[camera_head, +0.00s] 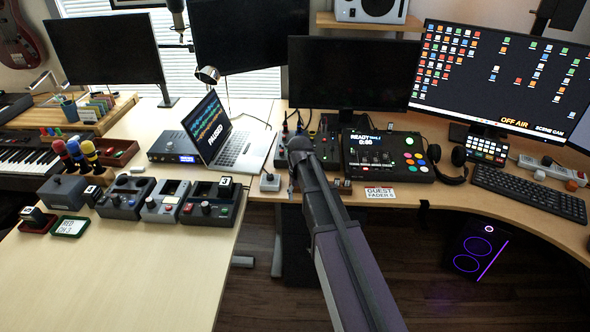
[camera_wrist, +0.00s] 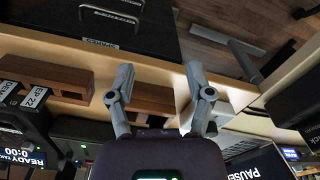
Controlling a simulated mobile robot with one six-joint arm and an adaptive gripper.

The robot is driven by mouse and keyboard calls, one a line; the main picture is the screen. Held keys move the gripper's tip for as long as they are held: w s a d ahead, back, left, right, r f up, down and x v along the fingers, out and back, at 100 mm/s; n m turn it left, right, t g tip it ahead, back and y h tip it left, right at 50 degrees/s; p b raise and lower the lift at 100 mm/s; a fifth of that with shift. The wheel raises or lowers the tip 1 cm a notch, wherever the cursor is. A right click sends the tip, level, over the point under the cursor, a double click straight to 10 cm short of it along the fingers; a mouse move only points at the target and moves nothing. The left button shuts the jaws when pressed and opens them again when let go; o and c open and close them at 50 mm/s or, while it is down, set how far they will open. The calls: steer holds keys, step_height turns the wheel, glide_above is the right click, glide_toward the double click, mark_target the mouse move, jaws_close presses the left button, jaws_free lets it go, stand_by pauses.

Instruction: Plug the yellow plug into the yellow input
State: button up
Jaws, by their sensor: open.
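In the head view, a yellow-topped piece (camera_head: 90,149), which looks like the yellow plug, stands upright at the left beside a blue-topped and a red-topped one. I cannot make out a yellow input in either view. My arm reaches from the bottom of the head view to the desk edge between laptop and console, well right of the yellow piece. In the wrist view, my gripper (camera_wrist: 160,72) has its two grey fingers spread, with nothing between them. The yellow piece does not show there.
A laptop (camera_head: 233,140) stands left of my arm and a lit console (camera_head: 390,158) right of it. Several grey control boxes (camera_head: 125,197) line the left desk. The front of the left desk (camera_head: 150,270) is clear. A dark floor gap lies beyond its edge.

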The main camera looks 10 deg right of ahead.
steer(key=w+r+p, duration=0.4)
steer(key=r+p, duration=0.3)
steer(key=w+r+p, duration=0.4)
steer(key=r+p, duration=0.3)
steer(key=r, duration=0.1)
steer(key=shift+w+a+r, duration=0.15)
steer(key=shift+w+r, duration=0.05)
steer(key=shift+w, duration=0.05)
steer(key=shift+f, duration=0.2)
step_height(320, 180, down, 8)
steer(key=b, duration=0.8)
steer(key=shift+f, duration=0.15)
stand_by(0.3)
steer(key=f+b, duration=0.3)
steer(key=shift+s+d+f+b, duration=0.1)
steer(key=shift+d+f+b, duration=0.15)
steer(key=shift+b, duration=0.15)
steer(key=shift+f+b, duration=0.85)
steer(key=shift+b, duration=0.05)
